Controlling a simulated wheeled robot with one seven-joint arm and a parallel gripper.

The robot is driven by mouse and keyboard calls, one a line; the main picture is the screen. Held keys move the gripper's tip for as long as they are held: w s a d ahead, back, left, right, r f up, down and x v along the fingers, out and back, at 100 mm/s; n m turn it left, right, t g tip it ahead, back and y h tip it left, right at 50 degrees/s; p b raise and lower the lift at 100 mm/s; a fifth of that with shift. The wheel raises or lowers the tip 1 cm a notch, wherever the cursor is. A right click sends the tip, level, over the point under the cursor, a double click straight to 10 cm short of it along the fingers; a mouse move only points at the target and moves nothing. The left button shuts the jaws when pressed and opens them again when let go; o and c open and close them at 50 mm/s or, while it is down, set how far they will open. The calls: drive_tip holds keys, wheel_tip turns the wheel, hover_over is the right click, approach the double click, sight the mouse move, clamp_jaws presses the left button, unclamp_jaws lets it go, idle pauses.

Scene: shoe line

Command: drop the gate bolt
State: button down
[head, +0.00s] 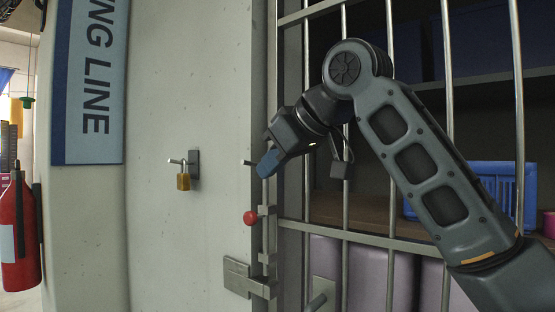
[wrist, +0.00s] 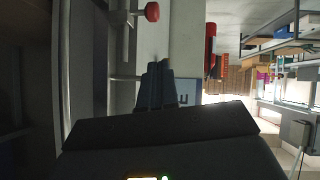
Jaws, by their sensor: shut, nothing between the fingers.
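The gate bolt is a vertical metal rod in brackets on the gate's left edge, with a red knob (head: 250,217) sticking out to the left. The red knob also shows at the top of the wrist view (wrist: 152,12). My gripper (head: 267,164) has blue fingertips and is shut and empty. It is above the knob and apart from it, close to a short dark peg (head: 247,162) at the gate edge; I cannot tell whether they touch. The fingers (wrist: 157,72) also show in the wrist view. The gripper hides part of the gate edge behind it.
The barred gate (head: 346,236) stands behind my arm, with a handle (head: 321,294) low down. A brass padlock (head: 183,181) hangs on a peg on the pale post. A latch plate (head: 238,277) sits below the bolt. A blue crate (head: 495,177) is behind the bars.

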drive_tip(key=w+a+f, duration=0.3)
drive_tip(key=w+f, duration=0.1)
drive_tip(key=f, duration=0.3)
drive_tip(key=shift+w+p, duration=0.15)
drive_tip(key=shift+p, duration=0.15)
drive_tip(key=shift+f, duration=0.1)
drive_tip(key=shift+a+f, duration=0.1)
drive_tip(key=shift+f, duration=2.5)
